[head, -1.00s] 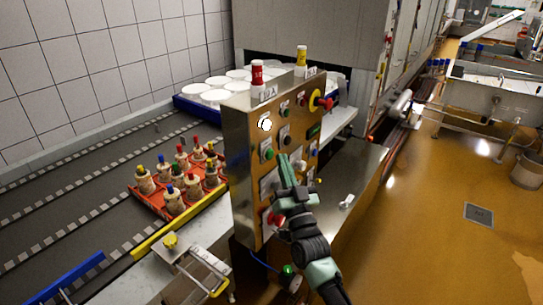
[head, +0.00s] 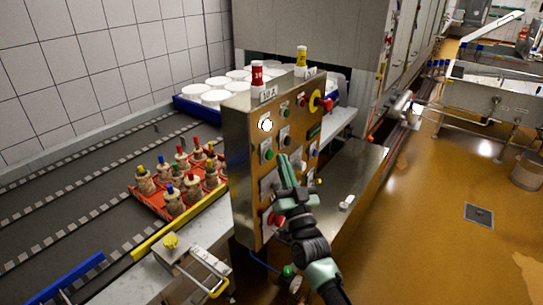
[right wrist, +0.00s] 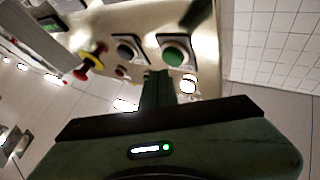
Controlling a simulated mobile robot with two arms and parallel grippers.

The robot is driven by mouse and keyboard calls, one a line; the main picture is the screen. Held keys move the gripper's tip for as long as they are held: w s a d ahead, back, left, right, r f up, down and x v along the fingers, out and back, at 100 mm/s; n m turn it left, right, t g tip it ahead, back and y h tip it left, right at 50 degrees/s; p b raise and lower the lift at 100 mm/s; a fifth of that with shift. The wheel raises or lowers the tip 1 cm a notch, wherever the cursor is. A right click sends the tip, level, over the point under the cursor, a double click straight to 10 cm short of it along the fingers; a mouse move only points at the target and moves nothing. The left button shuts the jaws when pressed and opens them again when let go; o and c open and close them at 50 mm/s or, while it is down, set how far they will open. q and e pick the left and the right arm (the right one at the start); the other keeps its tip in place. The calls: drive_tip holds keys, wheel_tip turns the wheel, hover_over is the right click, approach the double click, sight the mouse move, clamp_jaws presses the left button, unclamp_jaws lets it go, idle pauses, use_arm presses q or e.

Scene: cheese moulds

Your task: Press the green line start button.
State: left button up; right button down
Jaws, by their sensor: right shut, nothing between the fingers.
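The steel control panel (head: 243,180) stands at the middle of the head view. A round green button (head: 267,154) sits on its face, below a lit white lamp (head: 265,124). The button also shows in the right wrist view (right wrist: 175,56), on a square plate. Its label is not readable. My right gripper (head: 284,161) is shut and empty, its fingertips just right of and slightly below the green button in the head view. In the right wrist view the fingertips (right wrist: 157,78) appear close to the button; contact cannot be told. My left gripper is not in view.
A red-and-yellow knob (head: 320,103) sticks out at the panel's upper right. A red button (head: 273,219) is low on the panel, partly behind my arm. A red tray (head: 150,203) of capped moulds lies on the conveyor at left. Open floor (head: 420,220) lies right.

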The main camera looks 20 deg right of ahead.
drive_tip(key=shift+w+a, duration=0.1)
drive_tip(key=shift+w, duration=0.1)
idle(0.6)
drive_tip(key=shift+w+a, duration=0.15)
drive_tip(key=shift+w, duration=0.05)
drive_tip(key=shift+w+a+b, duration=0.25)
drive_tip(key=shift+w+b, duration=0.05)
drive_tip(key=shift+w, duration=0.1)
idle(0.8)
idle(0.4)
drive_tip(key=shift+s+d+p, duration=0.35)
drive_tip(key=shift+s+d, duration=0.15)
drive_tip(key=shift+s, duration=0.3)
drive_tip(key=s+d, duration=0.1)
drive_tip(key=s+p, duration=0.1)
drive_tip(key=s+d, duration=0.1)
drive_tip(key=s, duration=0.1)
drive_tip(key=shift+s+d+p, duration=0.1)
drive_tip(key=shift+d+p, duration=0.2)
